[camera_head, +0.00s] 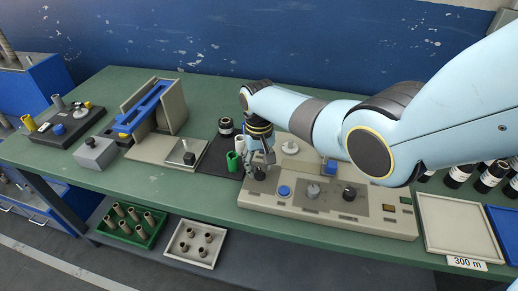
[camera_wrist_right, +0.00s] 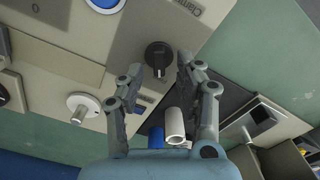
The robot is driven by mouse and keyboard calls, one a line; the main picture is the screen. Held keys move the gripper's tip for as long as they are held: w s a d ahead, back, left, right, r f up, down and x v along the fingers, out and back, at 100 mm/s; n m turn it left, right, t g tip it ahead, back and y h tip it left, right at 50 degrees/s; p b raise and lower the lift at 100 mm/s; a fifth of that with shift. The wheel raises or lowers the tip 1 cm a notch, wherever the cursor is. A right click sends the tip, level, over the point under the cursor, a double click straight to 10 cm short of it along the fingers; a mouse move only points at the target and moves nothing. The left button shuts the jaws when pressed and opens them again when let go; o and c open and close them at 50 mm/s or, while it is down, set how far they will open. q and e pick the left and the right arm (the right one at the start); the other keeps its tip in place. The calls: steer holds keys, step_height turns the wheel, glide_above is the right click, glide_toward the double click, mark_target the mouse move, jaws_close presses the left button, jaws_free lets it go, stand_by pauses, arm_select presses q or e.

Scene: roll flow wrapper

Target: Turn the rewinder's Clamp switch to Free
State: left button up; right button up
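The Clamp switch is a round black knob (camera_wrist_right: 158,57) with a raised grip bar, on the beige rewinder panel (camera_wrist_right: 100,30). A partly cut-off, upside-down label that seems to read Clamp is near it in the right wrist view. In the head view the rewinder (camera_head: 330,215) is at the front right of the table, and my right gripper (camera_head: 258,170) points down at its left end, partly hiding the knob. In the right wrist view my right gripper (camera_wrist_right: 161,68) is open, with its fingertips on either side of the knob. Contact cannot be told. My left gripper is not in view.
A blue button (camera_head: 284,191), a grey knob (camera_head: 313,191) and another black knob (camera_head: 349,193) lie right of the gripper. A beige tray (camera_head: 450,225) is at the right.

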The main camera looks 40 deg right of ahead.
mark_target(259, 169)
step_height(259, 169, up, 11)
stand_by(0.3)
stand_by(0.5)
